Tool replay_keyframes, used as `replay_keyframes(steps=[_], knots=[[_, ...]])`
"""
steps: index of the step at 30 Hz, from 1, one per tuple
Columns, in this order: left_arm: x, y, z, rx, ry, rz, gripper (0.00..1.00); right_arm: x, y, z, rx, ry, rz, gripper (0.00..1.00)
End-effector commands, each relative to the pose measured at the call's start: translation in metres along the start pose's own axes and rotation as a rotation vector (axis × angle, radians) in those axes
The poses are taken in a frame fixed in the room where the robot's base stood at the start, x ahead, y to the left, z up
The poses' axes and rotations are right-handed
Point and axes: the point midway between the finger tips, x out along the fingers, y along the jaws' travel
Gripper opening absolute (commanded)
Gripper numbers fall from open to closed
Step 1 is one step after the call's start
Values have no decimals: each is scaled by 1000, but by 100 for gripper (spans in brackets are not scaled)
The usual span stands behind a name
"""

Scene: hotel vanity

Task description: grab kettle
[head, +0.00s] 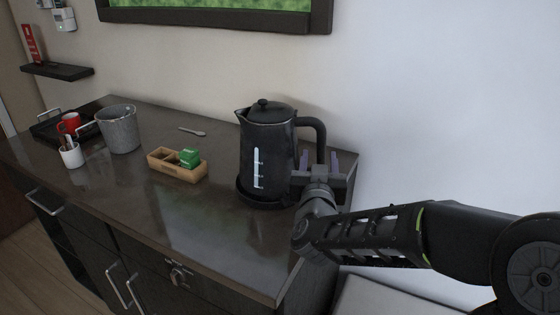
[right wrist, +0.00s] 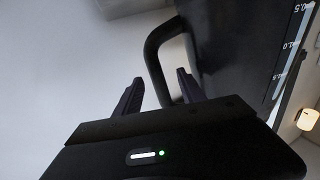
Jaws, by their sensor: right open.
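A black kettle (head: 268,150) stands upright on its round black base (head: 262,198) near the right end of the dark counter. Its handle (head: 318,137) points right. My right gripper (head: 320,165) is open beside the kettle, at the lower part of the handle. In the right wrist view, the handle (right wrist: 156,62) reaches down between the two open fingers (right wrist: 160,88), with the kettle body (right wrist: 240,50) on the right. I cannot tell whether the fingers touch the handle. My left gripper is not in view.
A wooden box (head: 178,168) with green packets stands left of the kettle. A spoon (head: 192,132), a grey bucket (head: 119,130), a white cup (head: 71,155) and a red mug (head: 69,122) on a dark tray (head: 45,130) are farther left. The counter front is clear.

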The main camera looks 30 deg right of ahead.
Motion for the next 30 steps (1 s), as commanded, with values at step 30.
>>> replay_keyframes(steps=[30], knots=[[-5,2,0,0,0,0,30,69,4,2,-1,0,-1,47]])
